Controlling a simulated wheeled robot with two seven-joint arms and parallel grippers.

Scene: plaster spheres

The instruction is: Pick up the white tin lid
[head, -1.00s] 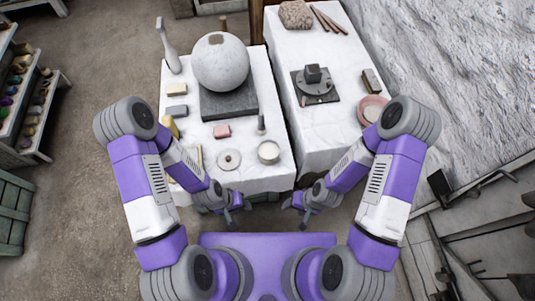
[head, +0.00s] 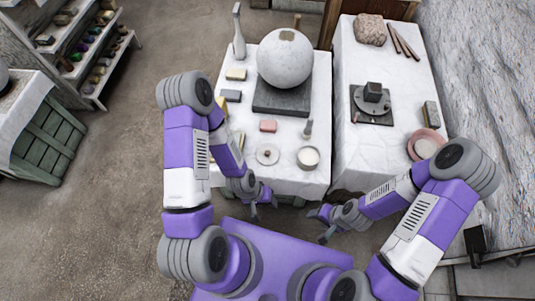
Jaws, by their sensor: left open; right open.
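The white tin lid appears to be the flat, pale round disc (head: 267,155) with a small darker centre, lying near the front edge of the left white-covered table (head: 293,176). My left gripper (head: 263,206) is open and empty, just in front of that table edge and apart from the disc. My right gripper (head: 318,226) is open and empty, further right and in front of the tables. Nothing hides the disc.
A round tin (head: 308,158) with pale contents stands right of the disc. A second table (head: 375,150) stands to the right.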

